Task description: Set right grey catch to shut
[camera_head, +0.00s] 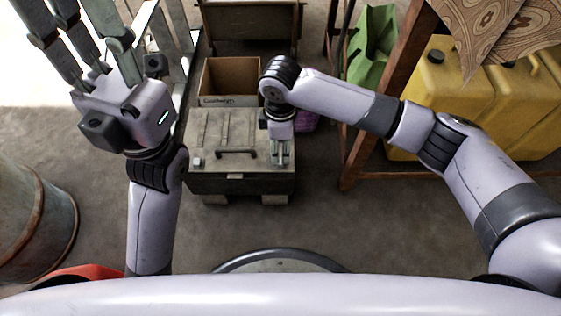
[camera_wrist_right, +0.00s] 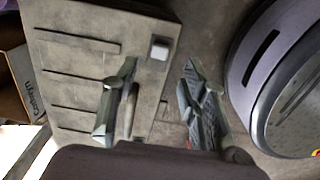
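A grey chest (camera_head: 222,128) with a dark carry handle (camera_head: 236,153) stands on the floor ahead. Its left catch (camera_head: 198,162), a small pale block, shows in the head view. My right gripper (camera_head: 280,158) points down over the chest's front right part and hides the right catch there. In the wrist view the right grey catch (camera_wrist_right: 160,49) is a pale square block near the lid's edge. My right gripper's fingers (camera_wrist_right: 160,103) are apart, with nothing held; the catch shows above the gap between them. My left gripper (camera_head: 75,28) is raised at left, fingers spread and empty.
An open cardboard box (camera_head: 230,82) stands behind the chest. A wooden rack post (camera_head: 377,108), a green container (camera_head: 372,45) and yellow jerrycans (camera_head: 450,85) are at right. A metal drum (camera_head: 35,215) is at left. Floor before the chest is clear.

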